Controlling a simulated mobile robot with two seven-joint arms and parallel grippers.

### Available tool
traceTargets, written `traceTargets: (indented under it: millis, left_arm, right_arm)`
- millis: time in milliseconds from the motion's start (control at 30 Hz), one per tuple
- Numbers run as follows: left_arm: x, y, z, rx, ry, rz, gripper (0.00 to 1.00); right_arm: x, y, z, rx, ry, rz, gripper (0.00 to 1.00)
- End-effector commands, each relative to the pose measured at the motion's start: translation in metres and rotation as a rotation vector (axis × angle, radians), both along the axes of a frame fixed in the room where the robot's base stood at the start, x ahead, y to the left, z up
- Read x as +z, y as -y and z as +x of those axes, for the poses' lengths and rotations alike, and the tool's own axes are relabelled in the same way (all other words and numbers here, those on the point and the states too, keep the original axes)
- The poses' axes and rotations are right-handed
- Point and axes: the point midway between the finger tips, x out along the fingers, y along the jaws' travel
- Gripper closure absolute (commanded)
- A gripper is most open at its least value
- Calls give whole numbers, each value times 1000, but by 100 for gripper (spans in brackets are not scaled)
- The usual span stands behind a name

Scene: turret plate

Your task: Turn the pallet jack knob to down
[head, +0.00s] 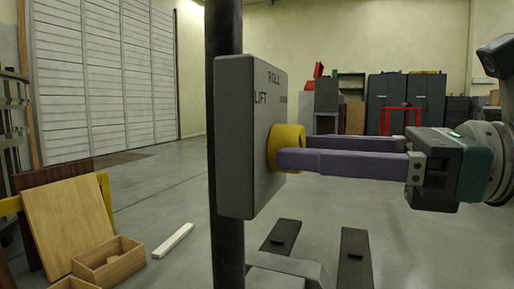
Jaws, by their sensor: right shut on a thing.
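The pallet jack's grey turret plate (234,137) stands on a dark upright post (227,255). Its face carries the words LIFT and ROLL and a third label on the right that is too small to read. A yellow knob (272,148) sticks out of the plate's face. My right gripper (285,151) comes in from the right, its two long purple fingers reaching the knob, one on each side, shut on it. The knob's pointer is not visible, so its setting cannot be told. My left gripper is not in view.
Two dark forks (354,260) lie low on the floor below my right gripper. Wooden boards (67,222), an open wooden box (113,264) and a pale bar (173,240) are at the lower left. Cabinets (385,97) stand far back. The floor between is clear.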

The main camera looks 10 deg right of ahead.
Motion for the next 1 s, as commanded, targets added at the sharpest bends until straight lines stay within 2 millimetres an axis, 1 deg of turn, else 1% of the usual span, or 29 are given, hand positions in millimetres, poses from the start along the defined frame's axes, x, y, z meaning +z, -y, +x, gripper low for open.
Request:
traceTargets:
  millis: [33, 67, 433, 733, 1000]
  left_arm:
    - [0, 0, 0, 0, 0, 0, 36]
    - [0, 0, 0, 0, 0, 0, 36]
    - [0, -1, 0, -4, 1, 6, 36]
    - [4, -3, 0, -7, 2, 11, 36]
    - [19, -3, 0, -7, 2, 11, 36]
  right_arm:
    - [0, 0, 0, 0, 0, 0, 54]
    - [0, 0, 0, 0, 0, 0, 57]
    - [0, 0, 0, 0, 0, 0, 99]
    - [1, 0, 0, 0, -31, 20, 99]
    - [3, 0, 0, 0, -162, 107, 99]
